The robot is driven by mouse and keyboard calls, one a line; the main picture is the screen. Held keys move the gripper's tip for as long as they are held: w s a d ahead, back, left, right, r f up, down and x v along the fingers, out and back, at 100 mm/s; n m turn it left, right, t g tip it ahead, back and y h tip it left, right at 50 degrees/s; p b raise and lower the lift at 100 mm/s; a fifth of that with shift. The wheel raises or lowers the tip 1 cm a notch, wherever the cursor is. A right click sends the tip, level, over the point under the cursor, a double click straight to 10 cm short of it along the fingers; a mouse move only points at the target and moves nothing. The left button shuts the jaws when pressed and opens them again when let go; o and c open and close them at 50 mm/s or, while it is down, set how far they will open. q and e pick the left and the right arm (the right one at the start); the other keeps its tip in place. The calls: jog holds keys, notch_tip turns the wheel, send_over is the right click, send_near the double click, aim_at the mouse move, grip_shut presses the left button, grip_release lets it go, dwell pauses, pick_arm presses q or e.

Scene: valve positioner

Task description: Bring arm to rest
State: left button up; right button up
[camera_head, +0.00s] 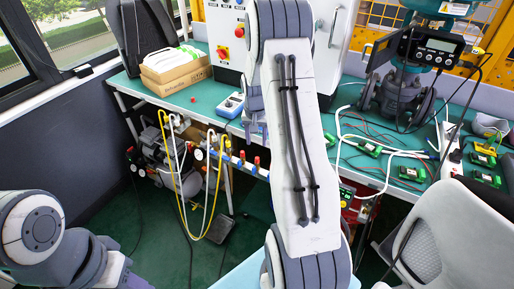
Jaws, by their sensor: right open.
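My right arm fills the middle of the head view, its white link with black cables standing in front of the bench. My right gripper (254,128) shows only in part behind this link, near the bench's front edge; it is open, and I see nothing held in it. My left arm shows at the lower left corner, and its gripper is out of view. The teal valve positioner (402,88) with a display stands on the green bench (350,98) at the right, apart from my right gripper.
A cardboard box (178,84) and a small blue-white device (230,105) lie on the bench at the left. Cables and several green modules (412,173) lie at the right. A grey chair (455,235) stands at the lower right. Hoses (182,190) hang under the bench.

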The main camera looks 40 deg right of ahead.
jog(key=shift+r, duration=0.5)
jog(key=s+a+r+n+p, duration=0.1)
jog(key=s+a+r+n, duration=0.2)
jog(key=a, duration=0.6)
jog(key=s+a+r+n+y, duration=0.1)
jog(key=a+r+n, duration=0.1)
jog(key=a+r, duration=0.5)
jog(key=s+a+r+n+p, duration=0.1)
jog(key=s+a+r+n, duration=0.15)
jog(key=a, duration=0.85)
jog(key=s+a+r+n, duration=0.1)
jog(key=s+a+n, duration=0.2)
jog(key=s, duration=0.3)
jog(key=s+a+r+n, duration=0.1)
jog(key=s+a+n, duration=0.2)
jog(key=s, duration=0.4)
jog(key=s+a+r+n+g+y, duration=0.1)
jog(key=s+a+n, duration=0.2)
jog(key=s, duration=0.4)
jog(key=shift+s+a+p, duration=0.25)
jog(key=shift+a+p, duration=0.15)
